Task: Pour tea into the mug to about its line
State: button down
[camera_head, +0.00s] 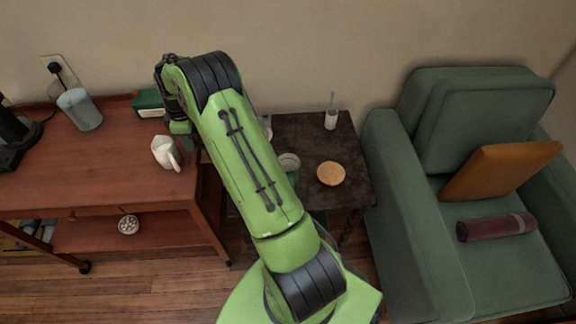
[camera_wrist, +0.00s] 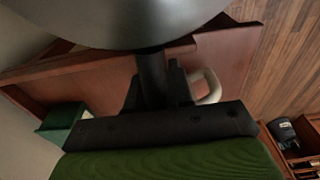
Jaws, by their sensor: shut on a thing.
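In the wrist view, my gripper (camera_wrist: 152,82) is shut on a large smooth grey rounded vessel (camera_wrist: 125,18), probably the teapot. It fills the top of that view and covers the fingertips. In the head view my forearm hides most of the gripper and the held vessel. A pale green mug (camera_head: 289,161) stands on the dark side table (camera_head: 310,138), partly behind my forearm. Its line and contents cannot be made out. A pale sliver (camera_head: 266,124) beside the forearm could be part of the held vessel; I cannot tell.
A white handled vessel (camera_head: 163,150), a blue-grey container (camera_head: 78,110) and a green box (camera_head: 147,102) stand on the wooden cart (camera_head: 90,170). A round wooden disc (camera_head: 331,173) and a white bottle (camera_head: 331,120) are on the side table. A green armchair (camera_head: 420,200) stands right.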

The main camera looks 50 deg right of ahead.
jog(key=shift+s+d+t+y+b, duration=0.45)
jog(key=shift+t+b, duration=0.25)
jog(key=shift+b, duration=0.55)
jog(key=shift+s+d+t+y+b, duration=0.25)
jog(key=shift+s+d+t+b, duration=0.05)
jog(key=shift+b, duration=0.3)
jog(key=shift+s+d+r+t+y, duration=0.1)
jog(key=shift+s+r+t+y, duration=0.15)
jog(key=shift+r, duration=0.2)
jog(key=shift+s+d+r+t, duration=0.2)
jog(key=shift+s+d+t, duration=0.05)
jog(key=shift+s+d+r+y+b, duration=0.1)
jog(key=shift+s+r+y+b, duration=0.05)
jog(key=shift+y+b, duration=0.15)
jog(key=shift+s+d+r+t+y, duration=0.5)
jog(key=shift+s+d+r+t, duration=0.15)
jog(key=shift+s+t, duration=0.15)
jog(key=shift+s+d+r+t+y, duration=0.45)
jog(key=shift+s+d+r+t, duration=0.2)
jog(key=shift+s, duration=0.25)
dwell(2.7)
